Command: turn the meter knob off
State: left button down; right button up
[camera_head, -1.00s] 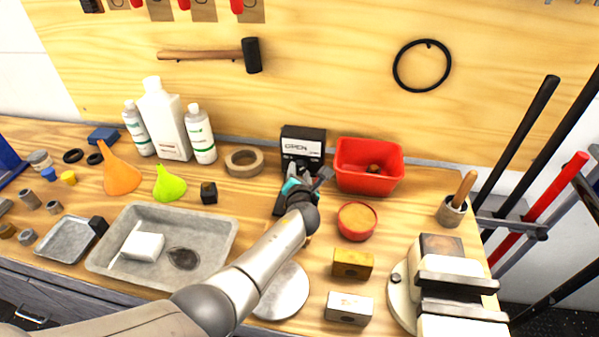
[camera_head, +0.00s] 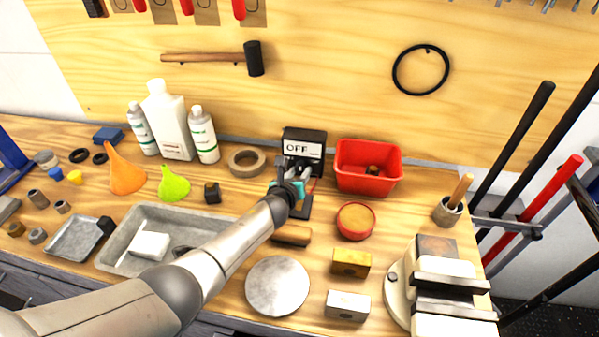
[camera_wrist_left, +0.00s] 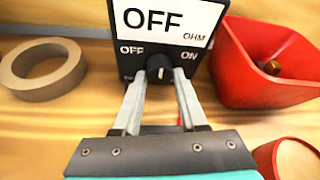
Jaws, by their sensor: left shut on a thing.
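The black meter (camera_head: 304,146) stands at the back of the bench against the wooden panel. Its white display reads OFF. In the left wrist view the meter (camera_wrist_left: 133,45) shows the labels OFF on the left and ON on the right above a dark round knob (camera_wrist_left: 159,69). The knob's light pointer mark stands near upright. My left gripper (camera_wrist_left: 160,85) has its two fingers on either side of the knob and is shut on it. In the head view the left gripper (camera_head: 290,177) is in front of the meter and hides the knob. My right gripper is not in view.
A red bin (camera_head: 367,167) stands close right of the meter, and a tape roll (camera_head: 247,162) lies to its left. A red round tin (camera_head: 355,221) and a grey disc (camera_head: 277,285) lie in front. Bottles (camera_head: 172,128) stand further left.

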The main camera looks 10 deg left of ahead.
pick_arm(q)
jog(key=n+h, duration=0.1)
jog(key=n+b, duration=0.1)
jog(key=shift+a+f+n+h+b, duration=0.2)
jog(key=shift+n+h+b, duration=0.1)
jog(key=shift+h, duration=0.1)
jog(key=n+t+h+b, duration=0.1)
jog(key=n+h+b, duration=0.1)
jog(key=n+b, duration=0.1)
jog(key=shift+n, duration=0.3)
dwell(0.4)
jog(key=shift+c, duration=2.2)
grip_release()
jog(key=shift+s+r, duration=0.1)
jog(key=shift+s+a+r+p, duration=0.2)
jog(key=shift+s+p, duration=0.1)
jog(key=shift+s, duration=0.25)
jog(key=p+v, duration=0.3)
jog(key=v, duration=0.9)
jog(key=shift+s+f, duration=0.15)
jog(key=shift+s, duration=0.15)
jog(key=shift+s+a, duration=0.3)
jog(key=shift+s, duration=0.3)
